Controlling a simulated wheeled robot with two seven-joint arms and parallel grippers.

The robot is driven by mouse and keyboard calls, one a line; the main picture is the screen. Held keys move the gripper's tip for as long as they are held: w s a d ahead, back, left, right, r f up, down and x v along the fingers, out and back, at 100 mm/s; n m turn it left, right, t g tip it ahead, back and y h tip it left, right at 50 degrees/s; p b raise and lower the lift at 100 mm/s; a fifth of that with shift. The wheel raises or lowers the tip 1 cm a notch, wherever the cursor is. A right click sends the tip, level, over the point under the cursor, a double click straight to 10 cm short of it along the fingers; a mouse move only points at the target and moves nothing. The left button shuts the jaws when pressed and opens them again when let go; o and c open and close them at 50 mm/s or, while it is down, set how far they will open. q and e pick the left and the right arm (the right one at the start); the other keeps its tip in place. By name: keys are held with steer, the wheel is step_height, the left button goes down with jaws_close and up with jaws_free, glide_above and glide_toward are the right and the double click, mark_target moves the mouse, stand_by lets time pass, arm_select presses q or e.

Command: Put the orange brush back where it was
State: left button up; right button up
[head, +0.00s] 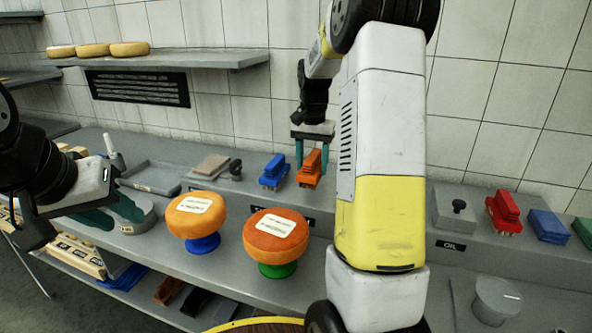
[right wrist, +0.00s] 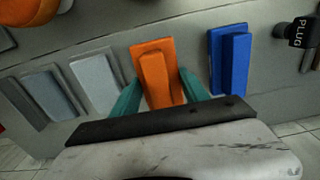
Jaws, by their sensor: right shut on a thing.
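The orange brush (head: 310,168) is between the teal fingers of my right gripper (head: 312,158), at the raised grey ledge right of the blue brush (head: 274,171). My right gripper is shut on it. In the right wrist view the orange brush (right wrist: 157,75) sits between both fingers, with the blue brush (right wrist: 229,60) beside it on the right. I cannot tell whether the orange brush touches the ledge. My left gripper (head: 108,213) looks open and empty, at the far left over the counter by a grey round block.
Two orange cheeses on stands, one blue (head: 203,243) and one green (head: 277,270), stand in front of the ledge. Red (head: 505,212) and blue (head: 547,226) brushes lie farther right. Grey blocks (right wrist: 96,80) lie beside the orange brush. My right arm hides the ledge's middle.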

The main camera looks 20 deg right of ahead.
mark_target(313, 173)
steer(key=shift+w+d, duration=0.25)
steer(key=shift+f, duration=1.8)
steer(key=shift+f, duration=0.1)
steer(key=o, duration=1.3)
